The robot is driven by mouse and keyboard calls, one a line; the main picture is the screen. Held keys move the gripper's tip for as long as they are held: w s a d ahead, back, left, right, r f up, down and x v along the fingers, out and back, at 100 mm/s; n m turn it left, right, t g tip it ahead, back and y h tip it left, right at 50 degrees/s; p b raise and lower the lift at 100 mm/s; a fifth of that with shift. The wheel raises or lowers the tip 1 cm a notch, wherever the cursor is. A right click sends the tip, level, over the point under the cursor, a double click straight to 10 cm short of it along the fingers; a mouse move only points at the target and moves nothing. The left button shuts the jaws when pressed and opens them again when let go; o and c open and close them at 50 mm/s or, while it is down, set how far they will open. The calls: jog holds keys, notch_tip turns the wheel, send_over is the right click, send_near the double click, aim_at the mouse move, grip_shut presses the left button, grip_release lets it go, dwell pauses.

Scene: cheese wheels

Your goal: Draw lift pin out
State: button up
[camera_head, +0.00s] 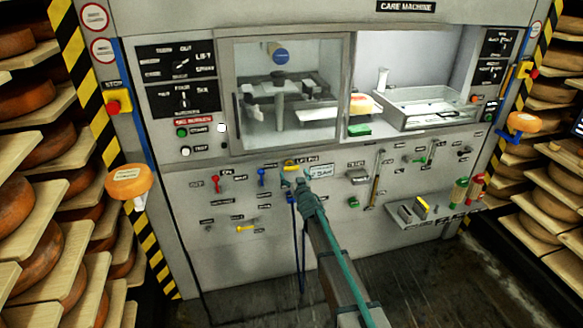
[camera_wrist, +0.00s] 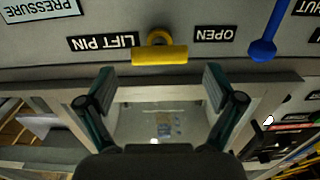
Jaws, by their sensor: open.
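The lift pin's yellow bar handle (camera_head: 290,165) sits on the grey machine front, below the glass window. It also shows in the wrist view (camera_wrist: 160,54), beside the upside-down "LIFT PIN" label (camera_wrist: 103,42), with a yellow ring behind the bar. My gripper (camera_wrist: 160,78) is open and empty, its two fingertips spread wider than the bar. The bar lies across the middle of the gap in the picture, just beyond the tips, and no finger visibly touches it. In the head view my gripper (camera_head: 303,183) is just below and right of the handle; the exact distance cannot be told.
A blue lever (camera_wrist: 267,40) sits near the handle by the "OPEN" label; it is left of the pin in the head view (camera_head: 261,172). A red handle (camera_head: 216,184) is farther left. A metal ledge (camera_head: 425,212) juts out at lower right. Cheese shelves (camera_head: 50,245) flank the machine.

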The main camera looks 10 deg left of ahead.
aim_at(292, 169)
jog(key=p+x, duration=0.1)
jog(key=x, duration=0.4)
jog(key=shift+s, duration=0.1)
jog(key=shift+c, duration=0.4)
jog(key=c, duration=1.6)
jog(key=b+v, duration=0.1)
jog(key=v, duration=0.5)
jog(key=shift+s+f+b, duration=0.15)
jog(key=shift+s+b, duration=0.05)
jog(key=shift+b, duration=0.15)
jog(key=o, duration=1.7)
jog(key=shift+d, duration=0.1)
